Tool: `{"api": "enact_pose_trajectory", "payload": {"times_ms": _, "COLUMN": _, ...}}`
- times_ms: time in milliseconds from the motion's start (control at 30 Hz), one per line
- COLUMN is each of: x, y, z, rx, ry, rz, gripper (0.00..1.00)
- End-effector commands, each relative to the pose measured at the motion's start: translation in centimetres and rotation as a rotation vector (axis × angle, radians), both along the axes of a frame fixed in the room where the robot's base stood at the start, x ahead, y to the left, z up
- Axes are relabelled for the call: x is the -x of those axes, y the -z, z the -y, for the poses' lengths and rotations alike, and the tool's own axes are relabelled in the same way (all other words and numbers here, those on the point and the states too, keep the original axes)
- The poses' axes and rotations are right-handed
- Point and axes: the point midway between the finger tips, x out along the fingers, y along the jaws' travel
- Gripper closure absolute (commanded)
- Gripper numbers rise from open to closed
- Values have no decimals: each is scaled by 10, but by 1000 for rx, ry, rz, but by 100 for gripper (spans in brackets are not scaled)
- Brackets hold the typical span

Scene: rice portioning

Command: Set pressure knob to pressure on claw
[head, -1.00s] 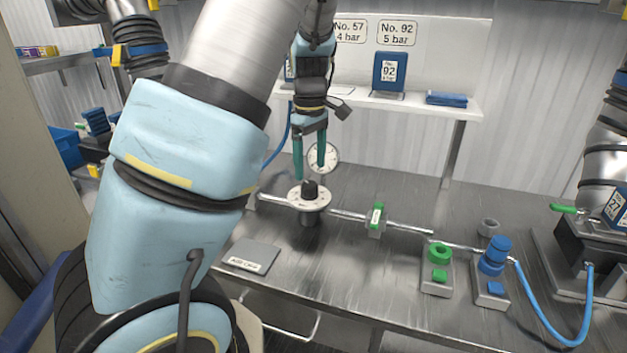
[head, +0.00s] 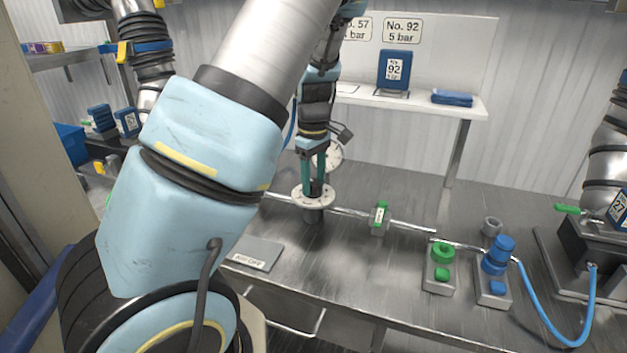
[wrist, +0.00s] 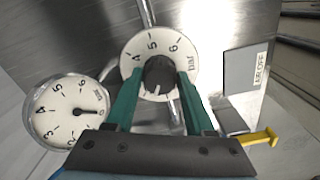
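The pressure knob (wrist: 160,74) is black and sits at the centre of a round white dial (wrist: 130,63) marked 4, 5, 6 and bar. In the head view the knob (head: 316,189) and dial (head: 329,199) stand on a post on the bench. My gripper (head: 314,182) is low over the dial, pointing down. In the wrist view its green fingers (wrist: 159,76) stand open on either side of the knob, with narrow gaps; contact is not visible. A sign reads "No. 92 5 bar" (head: 402,30) above a blue block labelled 92 (head: 394,70).
A round gauge (wrist: 55,122) stands close beside the dial. A grey "AIR OFF" plate (wrist: 240,75) lies on the bench. A green-handled valve (head: 380,217) and green (head: 439,270) and blue (head: 494,276) fittings stand to the right. Another sign is partly covered by my arm.

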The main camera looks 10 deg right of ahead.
Motion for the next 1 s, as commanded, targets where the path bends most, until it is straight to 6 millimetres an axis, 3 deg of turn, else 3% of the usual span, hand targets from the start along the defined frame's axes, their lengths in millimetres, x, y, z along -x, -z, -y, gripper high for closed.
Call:
{"api": "enact_pose_trajectory", "payload": {"times_ms": 33, "x": 0, "y": 0, "z": 0, "rx": 0, "ry": 0, "rz": 0, "gripper": 53}}
{"api": "enact_pose_trajectory", "payload": {"times_ms": 467, "x": 0, "y": 0, "z": 0, "rx": 0, "ry": 0, "rz": 0, "gripper": 100}}
{"api": "enact_pose_trajectory", "payload": {"times_ms": 767, "x": 0, "y": 0, "z": -1, "rx": 0, "ry": 32, "rz": 0, "gripper": 100}}
{"api": "enact_pose_trajectory", "payload": {"times_ms": 1000, "x": -1, "y": 1, "z": -1, "rx": 1, "ry": 161, "rz": 1, "gripper": 100}}
